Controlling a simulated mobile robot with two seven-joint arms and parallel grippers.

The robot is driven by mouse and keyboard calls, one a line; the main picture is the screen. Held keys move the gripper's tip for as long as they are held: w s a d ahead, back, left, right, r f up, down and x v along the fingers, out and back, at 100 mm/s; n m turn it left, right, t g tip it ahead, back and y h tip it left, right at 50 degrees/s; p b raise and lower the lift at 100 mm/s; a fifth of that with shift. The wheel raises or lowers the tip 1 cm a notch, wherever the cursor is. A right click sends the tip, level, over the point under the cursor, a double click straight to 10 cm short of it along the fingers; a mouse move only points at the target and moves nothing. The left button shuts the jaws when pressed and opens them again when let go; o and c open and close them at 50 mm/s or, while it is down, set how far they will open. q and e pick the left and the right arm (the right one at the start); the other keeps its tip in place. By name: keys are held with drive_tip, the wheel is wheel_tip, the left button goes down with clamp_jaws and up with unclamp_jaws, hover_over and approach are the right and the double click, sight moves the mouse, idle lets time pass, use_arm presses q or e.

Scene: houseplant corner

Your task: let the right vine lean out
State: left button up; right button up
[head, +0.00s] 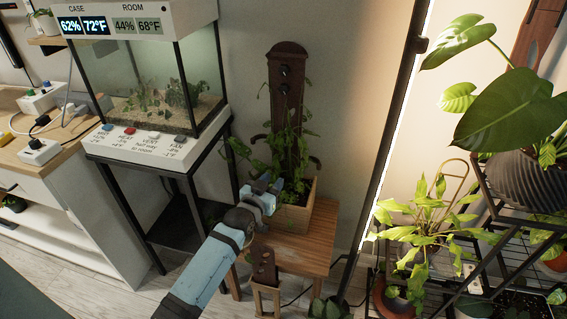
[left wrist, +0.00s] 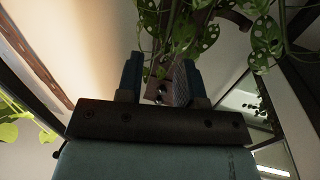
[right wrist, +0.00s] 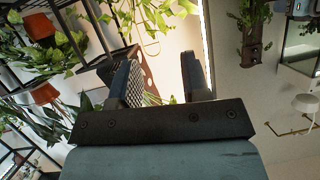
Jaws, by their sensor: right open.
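A dark brown wooden post (head: 288,105) with round knobs stands in a wooden planter box (head: 294,218) on a small wooden stool (head: 310,250). Leafy vines (head: 296,143) climb its lower part; one sprig reaches out left. Curved dark arms (head: 315,163) stick out at the sides. My left gripper (head: 270,186) is at the planter's front left, among lower leaves. In the left wrist view my left gripper (left wrist: 160,82) is open, with the post (left wrist: 162,92) and holed leaves (left wrist: 264,32) beyond. My right gripper (right wrist: 163,80) is open and empty, outside the head view. Whether the left fingers touch the vine is unclear.
A glass terrarium (head: 150,75) on a black stand is at the left. A lit vertical pole (head: 388,130) and a dark shelf of potted plants (head: 530,180) bound the right. A small wooden stake holder (head: 265,285) stands before the stool.

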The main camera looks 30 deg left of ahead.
sight(290, 160)
use_arm(q)
drive_tip(key=w+a+b, duration=0.2)
drive_tip(key=w+b, duration=0.2)
drive_tip(key=w, duration=1.1)
drive_tip(key=shift+w+a+y, duration=0.3)
drive_tip(key=shift+a, duration=0.05)
use_arm(e)
drive_tip(key=w+a+r+t+y, duration=0.2)
drive_tip(key=a+r+t, duration=0.1)
drive_tip(key=r, duration=0.2)
drive_tip(key=shift+w+a+r+y, duration=0.3)
drive_tip(key=shift+r, duration=0.05)
use_arm(q)
clamp_jaws()
